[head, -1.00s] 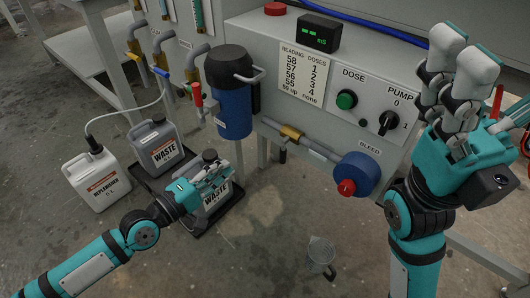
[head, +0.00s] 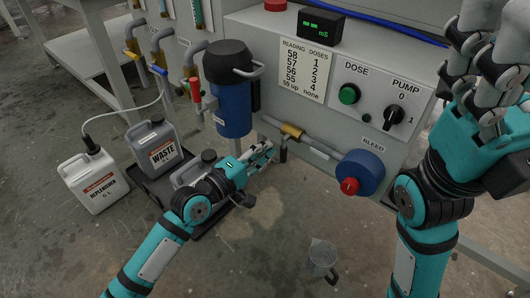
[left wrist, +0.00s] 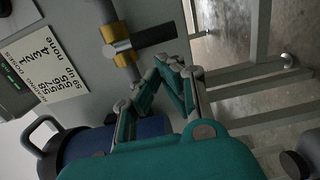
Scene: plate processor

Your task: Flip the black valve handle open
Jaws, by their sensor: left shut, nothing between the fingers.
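The black valve handle (left wrist: 155,36) sticks out from a brass valve (left wrist: 122,50) in the left wrist view, roughly crosswise to its pipe. In the head view the brass valve (head: 291,131) sits on the pipe under the cabinet, and the handle (head: 283,152) hangs down from it. My left gripper (head: 270,150) is shut and empty, its tips just left of the handle. In the left wrist view its fingertips (left wrist: 172,65) are close below the handle; contact cannot be told. My right gripper (head: 490,45) is raised at the right, partly out of frame.
A blue bleed fitting with a red knob (head: 349,186) is right of the valve. A blue filter housing (head: 232,105) stands above left. Waste jugs (head: 158,149) and a replenisher jug (head: 95,182) are at left. A clear jug (head: 322,257) stands on the floor.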

